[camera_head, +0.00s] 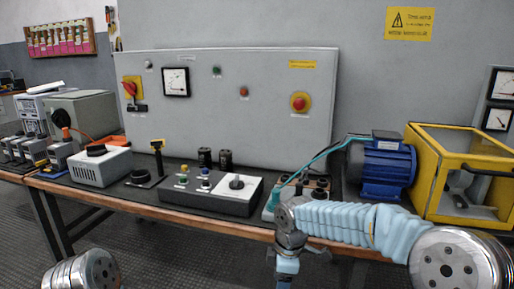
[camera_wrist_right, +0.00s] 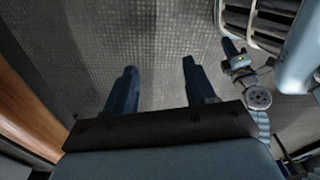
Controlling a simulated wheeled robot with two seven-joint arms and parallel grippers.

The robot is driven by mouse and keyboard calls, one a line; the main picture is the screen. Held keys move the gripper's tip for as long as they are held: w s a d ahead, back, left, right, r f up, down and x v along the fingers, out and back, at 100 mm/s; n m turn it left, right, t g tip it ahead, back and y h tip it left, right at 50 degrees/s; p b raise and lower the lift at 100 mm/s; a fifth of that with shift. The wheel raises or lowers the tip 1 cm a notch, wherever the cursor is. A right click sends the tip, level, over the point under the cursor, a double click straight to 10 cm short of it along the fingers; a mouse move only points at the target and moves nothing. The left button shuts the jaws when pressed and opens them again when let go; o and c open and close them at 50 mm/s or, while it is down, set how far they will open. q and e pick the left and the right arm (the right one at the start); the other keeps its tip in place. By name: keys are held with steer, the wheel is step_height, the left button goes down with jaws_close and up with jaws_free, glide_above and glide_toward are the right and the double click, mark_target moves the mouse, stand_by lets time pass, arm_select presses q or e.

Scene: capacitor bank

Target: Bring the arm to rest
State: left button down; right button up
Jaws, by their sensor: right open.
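My right arm comes in from the right in the head view, in a pale blue sleeve. It reaches left across the front of the bench (camera_head: 222,222). Its wrist bends down in front of the bench edge, and the right gripper (camera_head: 287,278) is cut off by the bottom of the picture. In the right wrist view the right gripper (camera_wrist_right: 157,78) has two dark fingers spread apart, with nothing between them, over the patterned floor. Of my left arm only a metal joint shows at the lower left of the head view; its gripper is not seen there.
The bench edge also shows at the left of the wrist view (camera_wrist_right: 30,98). On the bench stand a grey control panel (camera_head: 230,110), a switch box (camera_head: 238,190), a blue motor (camera_head: 383,165) and a yellow-framed box (camera_head: 425,175). Dark floor (camera_head: 170,255) is open in front.

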steer(key=s+f+m+y, duration=0.1)
steer(key=s+f+m, duration=0.15)
steer(key=f, duration=0.55)
steer(key=s+f+m+y, duration=0.1)
steer(key=s+f+m, duration=0.15)
steer(key=f, duration=0.55)
steer(key=s+d+f+m, duration=0.2)
steer(key=s+f+m, duration=0.5)
steer(key=s, duration=0.1)
steer(key=s+d+f+m, duration=0.2)
steer(key=s+f+m, duration=0.5)
steer(key=s+f, duration=0.1)
steer(key=shift+s+d+t+y, duration=0.15)
steer(key=shift+d+t+y, duration=0.2)
steer(key=shift+t+y, duration=0.05)
